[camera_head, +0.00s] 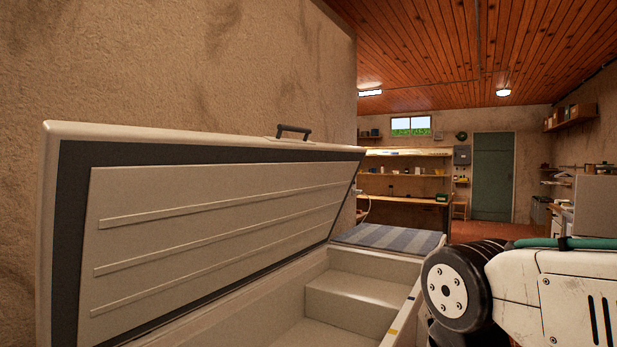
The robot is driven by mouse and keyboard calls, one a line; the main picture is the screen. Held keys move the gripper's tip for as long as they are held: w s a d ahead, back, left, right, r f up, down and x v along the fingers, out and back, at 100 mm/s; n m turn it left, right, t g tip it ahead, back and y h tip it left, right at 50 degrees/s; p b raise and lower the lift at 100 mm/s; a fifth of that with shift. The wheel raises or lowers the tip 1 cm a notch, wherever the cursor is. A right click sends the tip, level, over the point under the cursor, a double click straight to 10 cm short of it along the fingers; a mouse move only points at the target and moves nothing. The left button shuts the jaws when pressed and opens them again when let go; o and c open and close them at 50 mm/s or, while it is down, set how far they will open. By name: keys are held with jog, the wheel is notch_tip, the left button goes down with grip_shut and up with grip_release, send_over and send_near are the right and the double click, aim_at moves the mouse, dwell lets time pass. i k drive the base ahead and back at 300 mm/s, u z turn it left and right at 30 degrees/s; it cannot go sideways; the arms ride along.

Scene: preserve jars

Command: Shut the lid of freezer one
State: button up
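A white chest freezer (353,293) stands in front of me, its inside bare where I can see it, with a raised step at the far end. Its lid (220,215) is open and tilted up toward the wall on the left, its ribbed inner side facing me. A dark handle (293,131) sits on the lid's upper edge. No label shows which freezer this is. Part of my arm shows at the lower right, beside the freezer's right rim. My gripper is not in view.
A striped grey-blue cloth (388,238) lies on a surface just beyond the freezer. A plain wall (180,60) is close behind the lid. Farther back are shelves (405,174), a green door (493,177) and some open floor (490,231). A counter runs along the right.

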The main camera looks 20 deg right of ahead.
aim_at(138, 229)
jog(key=z, duration=2.05)
jog(key=i, duration=1.8)
jog(key=u, duration=2.75)
jog(key=i, duration=0.5)
jog(key=z, duration=0.05)
